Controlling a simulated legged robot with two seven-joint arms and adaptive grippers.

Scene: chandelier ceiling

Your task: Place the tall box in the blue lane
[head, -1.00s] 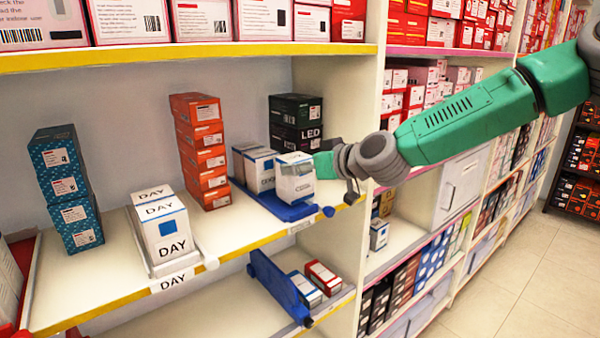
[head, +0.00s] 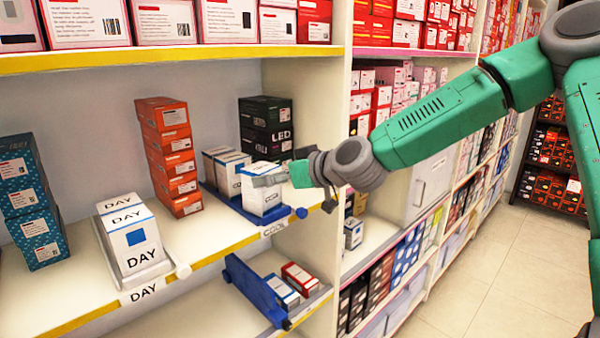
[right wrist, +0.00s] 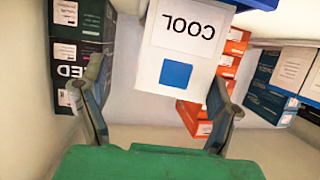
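The tall white box (head: 262,198) with a blue square stands at the front end of the blue lane (head: 240,206). It looks upright, behind it in the lane are more white-and-blue boxes (head: 224,166). In the right wrist view, the box (right wrist: 180,50) reads COOL upside down. My right gripper (head: 275,178) is at its upper part, with a finger seen across it in the head view. In the right wrist view, my right gripper's fingers (right wrist: 158,92) are spread wider than the box, with gaps visible beside it. My left gripper is out of view.
Black LED boxes (head: 266,122) and stacked orange boxes (head: 169,155) stand beside the lane. A white lane with DAY boxes (head: 130,240) and blue boxes (head: 30,205) are further left. A shelf divider (head: 308,130) rises at right. A lower blue lane (head: 255,290) sits below.

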